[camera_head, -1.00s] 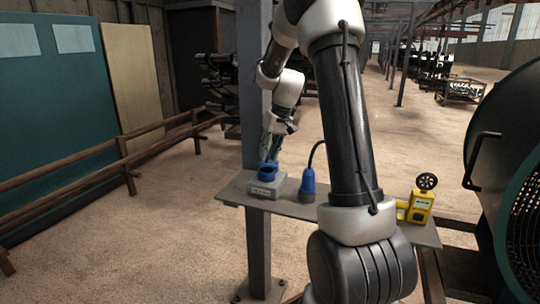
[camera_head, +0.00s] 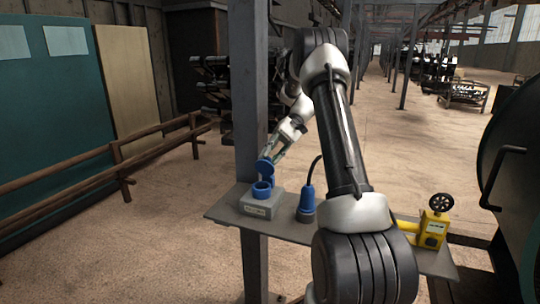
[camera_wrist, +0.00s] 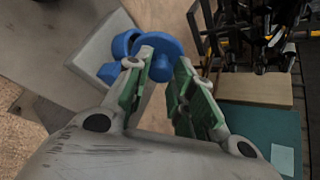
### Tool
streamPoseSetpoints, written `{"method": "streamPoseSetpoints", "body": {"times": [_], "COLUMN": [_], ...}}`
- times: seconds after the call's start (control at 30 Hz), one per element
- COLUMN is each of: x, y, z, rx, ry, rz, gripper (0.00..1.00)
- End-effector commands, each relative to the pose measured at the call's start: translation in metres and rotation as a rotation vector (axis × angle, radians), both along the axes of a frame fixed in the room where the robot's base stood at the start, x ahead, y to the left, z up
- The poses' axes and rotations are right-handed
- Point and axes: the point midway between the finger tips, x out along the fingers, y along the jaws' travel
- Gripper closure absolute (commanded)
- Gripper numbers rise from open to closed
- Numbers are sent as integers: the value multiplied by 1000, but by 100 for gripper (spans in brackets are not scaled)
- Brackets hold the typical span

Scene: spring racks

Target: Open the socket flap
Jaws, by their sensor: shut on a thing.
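The grey socket box (camera_head: 262,208) sits at the left end of a grey shelf, with a round blue socket collar (camera_head: 262,190) on top. The blue socket flap (camera_head: 266,167) stands raised above the back of the collar. My gripper (camera_head: 273,154) is at the flap's upper part. In the wrist view the flap (camera_wrist: 168,45) shows as a blue disc with a knob between the fingertips of my gripper (camera_wrist: 164,72), which is shut on it. The collar (camera_wrist: 124,43) and box (camera_wrist: 97,48) lie left of it. The exact finger contact is partly hidden.
A blue plug (camera_head: 306,204) with a dark cable stands right of the box on the shelf (camera_head: 288,231). A yellow device (camera_head: 433,230) with a black wheel is at the right end. A steel post (camera_head: 251,100) rises close behind the box.

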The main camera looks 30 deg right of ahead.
Motion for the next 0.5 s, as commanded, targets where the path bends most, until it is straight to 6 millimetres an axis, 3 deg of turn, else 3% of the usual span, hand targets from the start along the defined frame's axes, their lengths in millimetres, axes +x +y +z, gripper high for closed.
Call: {"method": "streamPoseSetpoints", "body": {"times": [0.5], "x": [4], "y": [-5], "z": [-7], "rx": [154], "ry": [122], "rz": [-1], "gripper": [100]}}
